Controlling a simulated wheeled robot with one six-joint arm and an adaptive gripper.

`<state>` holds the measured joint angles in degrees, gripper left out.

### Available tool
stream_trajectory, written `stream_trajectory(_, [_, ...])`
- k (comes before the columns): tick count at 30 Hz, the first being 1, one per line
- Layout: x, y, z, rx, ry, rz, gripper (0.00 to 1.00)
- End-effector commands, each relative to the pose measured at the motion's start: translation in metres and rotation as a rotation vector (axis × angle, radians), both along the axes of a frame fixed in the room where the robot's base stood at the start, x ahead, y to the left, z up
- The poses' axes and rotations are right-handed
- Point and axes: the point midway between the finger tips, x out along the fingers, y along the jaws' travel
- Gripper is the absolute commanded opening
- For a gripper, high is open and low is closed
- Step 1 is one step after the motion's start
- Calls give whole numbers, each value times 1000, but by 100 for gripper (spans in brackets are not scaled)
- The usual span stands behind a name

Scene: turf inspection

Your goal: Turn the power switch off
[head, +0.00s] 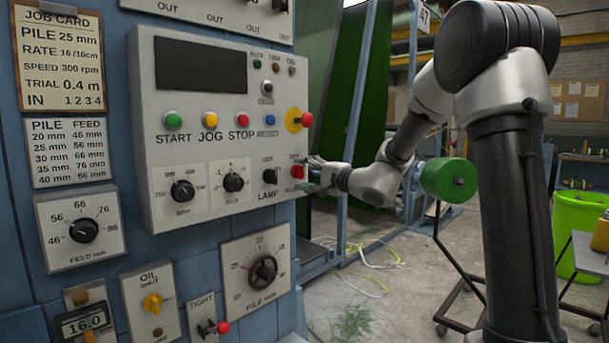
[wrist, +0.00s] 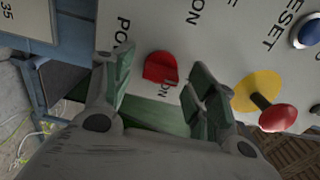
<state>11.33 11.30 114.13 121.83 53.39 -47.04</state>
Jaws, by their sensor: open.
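The red power switch (head: 297,171) sits at the lower right of the light grey control panel (head: 215,75). In the wrist view the red switch (wrist: 160,66) shows between my two green-padded fingers, with lettering beside it that seems to read ON. My gripper (head: 312,175) is open at the panel's right edge, its fingers pointing at the panel. In the wrist view my gripper (wrist: 160,82) has one finger on each side of the switch. I cannot tell whether either finger touches it. The switch's tilt is hard to make out.
A red emergency button on a yellow base (head: 297,120) is above the switch, close to one finger in the wrist view. The black LAMP knob (head: 270,176) is left of the switch. A blue button (wrist: 306,30) is further off. Open floor lies right of the machine.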

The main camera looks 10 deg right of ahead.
Motion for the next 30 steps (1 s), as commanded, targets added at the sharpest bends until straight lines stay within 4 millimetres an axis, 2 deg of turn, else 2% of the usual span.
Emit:
stream_trajectory(9, [-56,-35,1,0,-1,-4,57])
stream_trajectory(15, [-85,-54,0,-1,-1,-2,57])
stream_trajectory(21, [-97,-60,-1,-1,1,0,57])
stream_trajectory(30, [-97,-60,-1,-1,1,1,57])
